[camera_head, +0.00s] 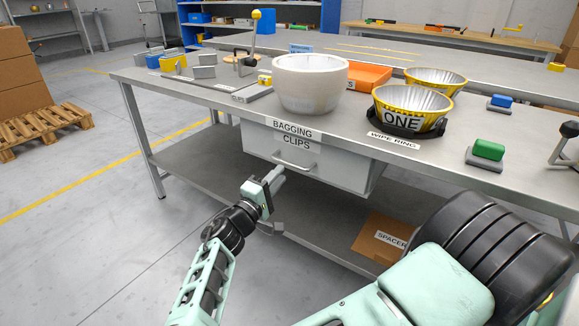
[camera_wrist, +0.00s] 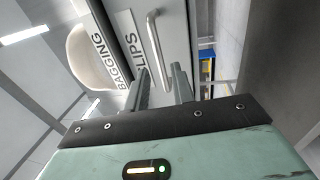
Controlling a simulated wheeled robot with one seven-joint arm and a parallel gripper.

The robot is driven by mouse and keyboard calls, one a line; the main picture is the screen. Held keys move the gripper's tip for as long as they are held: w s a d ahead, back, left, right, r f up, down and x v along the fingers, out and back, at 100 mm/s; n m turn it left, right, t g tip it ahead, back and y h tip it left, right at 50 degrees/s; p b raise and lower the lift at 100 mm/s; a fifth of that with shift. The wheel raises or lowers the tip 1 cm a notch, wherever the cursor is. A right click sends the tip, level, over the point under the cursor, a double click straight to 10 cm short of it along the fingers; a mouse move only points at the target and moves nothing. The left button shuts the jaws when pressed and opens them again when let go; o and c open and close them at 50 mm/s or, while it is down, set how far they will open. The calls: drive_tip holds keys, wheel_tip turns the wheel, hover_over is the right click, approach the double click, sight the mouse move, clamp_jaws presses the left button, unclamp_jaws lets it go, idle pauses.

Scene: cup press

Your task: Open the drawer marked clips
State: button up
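The grey drawer (camera_head: 337,163) labelled CLIPS hangs under the front of the workbench and looks shut. Its bar handle (camera_head: 295,166) is on the front, below the label; the handle also shows in the wrist view (camera_wrist: 158,50). A BAGGING label (camera_head: 292,129) is on the bench edge above it. My gripper (camera_head: 277,178) is just in front of and slightly below the handle. In the wrist view the two fingers (camera_wrist: 161,88) are apart with nothing between them, and the handle lies beyond the fingertips, not visibly touched.
A large white bowl (camera_head: 309,84) stands on the bench above the drawer. Foil cups (camera_head: 411,105), an orange tray (camera_head: 369,75) and a green block (camera_head: 489,149) are also on the bench. A lower shelf (camera_head: 212,160) runs beneath, with a SPACER box (camera_head: 382,238) at right.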

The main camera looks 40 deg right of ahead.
sight(289, 164)
drive_tip(key=x, duration=0.6)
drive_tip(key=shift+c, duration=0.4)
clamp_jaws()
